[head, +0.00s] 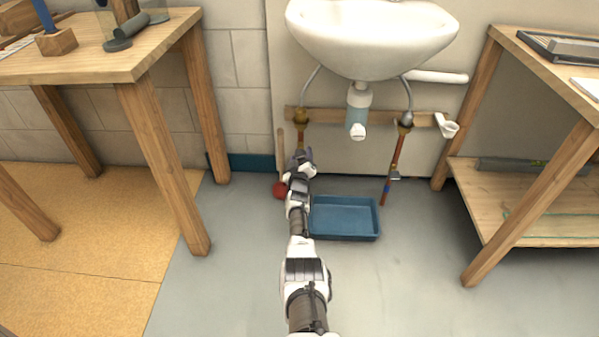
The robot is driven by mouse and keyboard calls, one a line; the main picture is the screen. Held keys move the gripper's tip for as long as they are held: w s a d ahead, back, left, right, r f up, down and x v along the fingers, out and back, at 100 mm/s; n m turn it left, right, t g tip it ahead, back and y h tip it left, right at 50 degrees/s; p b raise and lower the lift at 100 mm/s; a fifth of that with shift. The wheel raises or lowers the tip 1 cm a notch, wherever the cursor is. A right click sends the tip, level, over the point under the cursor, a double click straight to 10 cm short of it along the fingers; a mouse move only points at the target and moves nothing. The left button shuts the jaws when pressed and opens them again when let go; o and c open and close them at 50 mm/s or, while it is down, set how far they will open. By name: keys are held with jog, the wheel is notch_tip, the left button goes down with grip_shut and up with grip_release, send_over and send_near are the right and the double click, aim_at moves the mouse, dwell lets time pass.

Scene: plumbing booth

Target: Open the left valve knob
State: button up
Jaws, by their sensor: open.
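The white sink (372,38) hangs on the wall, with a copper supply pipe (304,138) below it on the left and another copper pipe (397,152) on the right. My arm reaches forward from the bottom of the head view, and my gripper (301,158) is at the lower part of the left pipe. It is open. The left valve knob cannot be made out; my gripper and wrist cover that stretch of pipe. Whether the fingers touch or surround the knob cannot be told. A small valve handle (395,177) shows on the right pipe.
A blue tray (343,232) lies on the floor right of my forearm. A plunger with a red cup (280,189) stands close left of my wrist. A white drain trap (358,112) hangs between the pipes. Wooden tables stand left (160,150) and right (540,225).

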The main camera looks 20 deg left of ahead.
jog(key=p+v, duration=1.2)
jog(key=v, duration=0.1)
jog(key=shift+r, duration=0.1)
